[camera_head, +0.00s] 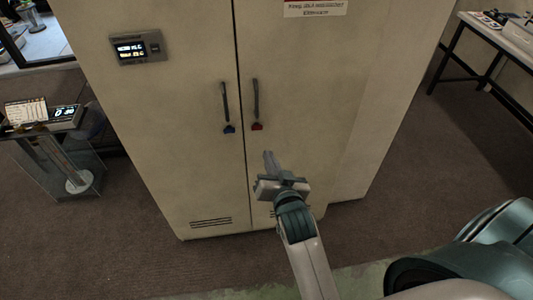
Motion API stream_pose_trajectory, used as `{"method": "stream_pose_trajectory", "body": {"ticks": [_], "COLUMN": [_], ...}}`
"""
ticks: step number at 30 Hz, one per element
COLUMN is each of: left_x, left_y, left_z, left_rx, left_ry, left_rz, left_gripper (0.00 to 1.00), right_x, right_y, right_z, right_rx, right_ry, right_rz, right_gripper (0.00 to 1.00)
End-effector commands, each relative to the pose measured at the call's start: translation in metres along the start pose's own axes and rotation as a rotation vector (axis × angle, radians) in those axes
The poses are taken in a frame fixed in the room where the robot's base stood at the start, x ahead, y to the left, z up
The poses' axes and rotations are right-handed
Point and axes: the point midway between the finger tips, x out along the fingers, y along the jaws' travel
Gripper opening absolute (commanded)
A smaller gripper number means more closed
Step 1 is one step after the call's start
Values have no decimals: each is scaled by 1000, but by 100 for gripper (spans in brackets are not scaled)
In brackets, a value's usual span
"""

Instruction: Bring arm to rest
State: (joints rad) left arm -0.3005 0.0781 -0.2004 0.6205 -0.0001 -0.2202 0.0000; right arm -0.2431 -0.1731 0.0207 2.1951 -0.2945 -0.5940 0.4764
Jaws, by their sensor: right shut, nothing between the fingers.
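My right arm comes in from the lower right. Its gripper (270,162) is shut and empty, and it points up the picture in front of the cabinet's right door. The gripper appears just below the cabinet handles and apart from them. My left gripper is not in the picture.
A tall beige cabinet (300,80) with two shut doors stands ahead. It has a left handle (226,105), a right handle (256,103) and a display panel (138,47). A glass stand (90,160) with an instrument is at left, a table (492,32) at upper right. Carpet between is clear.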

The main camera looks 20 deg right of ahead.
Motion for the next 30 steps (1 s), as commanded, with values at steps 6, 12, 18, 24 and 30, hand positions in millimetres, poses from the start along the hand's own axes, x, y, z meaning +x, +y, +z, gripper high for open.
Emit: {"method": "stream_pose_trajectory", "body": {"ticks": [6, 12, 18, 24, 30], "left_x": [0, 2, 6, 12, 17], "left_y": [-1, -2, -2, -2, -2], "left_z": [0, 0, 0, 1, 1], "left_rx": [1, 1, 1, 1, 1], "left_ry": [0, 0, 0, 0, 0], "left_rz": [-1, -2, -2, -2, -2], "left_gripper": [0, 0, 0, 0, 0], "right_x": [0, 6, 19, 21, -2], "right_y": [0, 2, 10, 33, 70], "right_z": [0, 21, 96, 216, 335], "right_rx": [-1, -19, -81, -178, -275], "right_ry": [0, -32, -148, -329, -514], "right_rz": [0, -4, -18, -38, -56], "right_gripper": [0, 0, 0, 0, 0]}}
